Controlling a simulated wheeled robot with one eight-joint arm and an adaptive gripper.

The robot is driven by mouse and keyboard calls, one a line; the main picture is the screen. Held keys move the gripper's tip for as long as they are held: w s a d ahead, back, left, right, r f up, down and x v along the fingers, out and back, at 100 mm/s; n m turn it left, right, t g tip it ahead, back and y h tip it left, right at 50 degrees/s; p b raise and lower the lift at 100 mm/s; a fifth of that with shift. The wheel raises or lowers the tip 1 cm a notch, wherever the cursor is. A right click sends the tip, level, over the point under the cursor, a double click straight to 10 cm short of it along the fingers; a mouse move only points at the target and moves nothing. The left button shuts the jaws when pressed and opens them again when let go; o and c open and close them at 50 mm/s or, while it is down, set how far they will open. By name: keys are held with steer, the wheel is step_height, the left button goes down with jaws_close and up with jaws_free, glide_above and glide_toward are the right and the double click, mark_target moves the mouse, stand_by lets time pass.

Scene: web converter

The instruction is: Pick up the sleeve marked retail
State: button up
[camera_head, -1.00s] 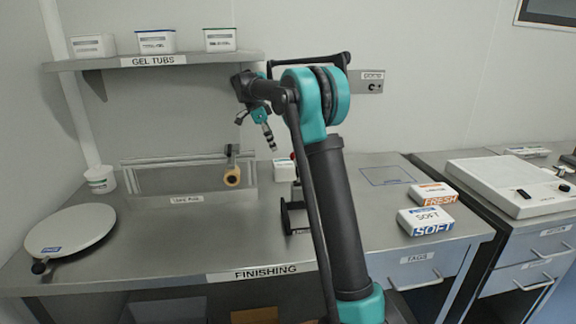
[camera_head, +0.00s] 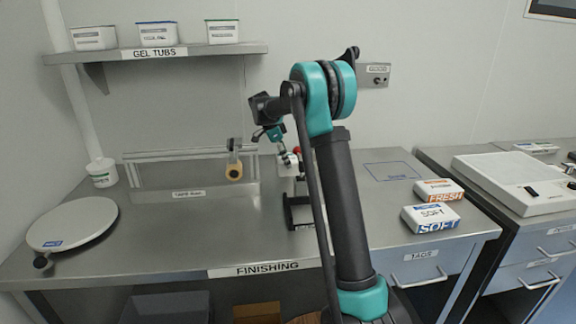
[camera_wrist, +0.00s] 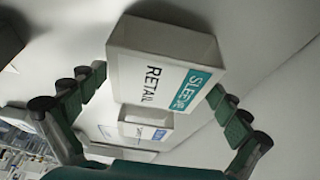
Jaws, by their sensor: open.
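The sleeve marked retail (camera_wrist: 160,72) is a white box with a teal label band in the wrist view. It lies between the spread fingers of my gripper (camera_wrist: 157,84), with gaps at its sides. My gripper is open and holds nothing. In the head view my gripper (camera_head: 287,157) is low over the back middle of the finishing bench. It hides most of the small white box there. A second white box with a blue label (camera_wrist: 146,125) shows beyond the sleeve in the wrist view; its text is too small to read.
The finishing bench (camera_head: 150,240) holds a round white turntable (camera_head: 72,222) at left and a tape roll (camera_head: 234,172). Boxes marked SOFT (camera_head: 430,217) and FRESH (camera_head: 440,190) stand at right. Gel tubs (camera_head: 158,35) line the shelf. The front left-middle of the bench is clear.

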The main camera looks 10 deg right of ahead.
steer(key=shift+d+f, duration=0.25)
steer(key=shift+f, duration=0.3)
steer(key=c, duration=0.8)
